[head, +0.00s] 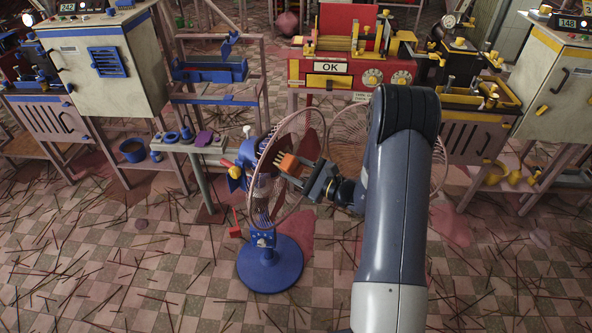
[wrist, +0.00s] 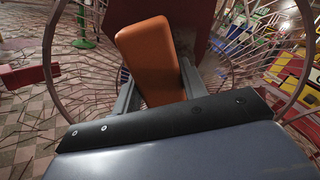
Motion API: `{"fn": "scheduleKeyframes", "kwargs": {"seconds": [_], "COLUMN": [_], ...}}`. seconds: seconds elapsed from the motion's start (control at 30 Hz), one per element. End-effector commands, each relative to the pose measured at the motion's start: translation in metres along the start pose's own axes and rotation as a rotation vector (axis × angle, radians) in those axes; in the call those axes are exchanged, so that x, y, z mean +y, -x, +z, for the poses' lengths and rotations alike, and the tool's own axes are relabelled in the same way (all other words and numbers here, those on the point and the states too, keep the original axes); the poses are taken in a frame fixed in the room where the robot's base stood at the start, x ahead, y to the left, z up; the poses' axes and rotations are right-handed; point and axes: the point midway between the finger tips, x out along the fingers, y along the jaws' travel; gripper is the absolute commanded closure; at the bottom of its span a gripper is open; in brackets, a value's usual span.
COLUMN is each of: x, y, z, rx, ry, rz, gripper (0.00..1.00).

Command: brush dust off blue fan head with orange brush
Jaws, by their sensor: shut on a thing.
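The blue fan stands on the floor on its round blue base (head: 269,264). Its head has a round, pinkish wire guard (head: 300,128) and a blue motor housing (head: 247,160) behind it. My gripper (head: 312,175) is shut on the orange brush (head: 289,163) and holds it at the front of the guard. The bristles point left toward the fan; whether they touch the wires I cannot tell. In the wrist view, the orange brush (wrist: 150,60) sits between the fingers, with the guard wires (wrist: 90,75) around it.
A small bench (head: 190,145) with small parts stands left of the fan. Machines with red (head: 340,75) and cream (head: 105,60) bodies line the back. Another wire fan guard (head: 348,125) is behind my arm. Thin sticks lie scattered over the checkered floor (head: 120,260).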

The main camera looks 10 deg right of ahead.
Motion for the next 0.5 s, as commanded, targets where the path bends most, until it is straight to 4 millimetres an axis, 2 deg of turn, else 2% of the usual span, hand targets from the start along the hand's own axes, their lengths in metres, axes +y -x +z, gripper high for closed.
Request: {"fn": "scheduleKeyframes", "kwargs": {"seconds": [0.3,0.5], "x": [-0.023,-0.029], "y": [0.002,0.002], "z": [-0.015,-0.018], "rx": [0.0,0.0], "ry": [0.003,0.001], "rz": [-0.003,-0.001], "gripper": [0.78,0.78]}}
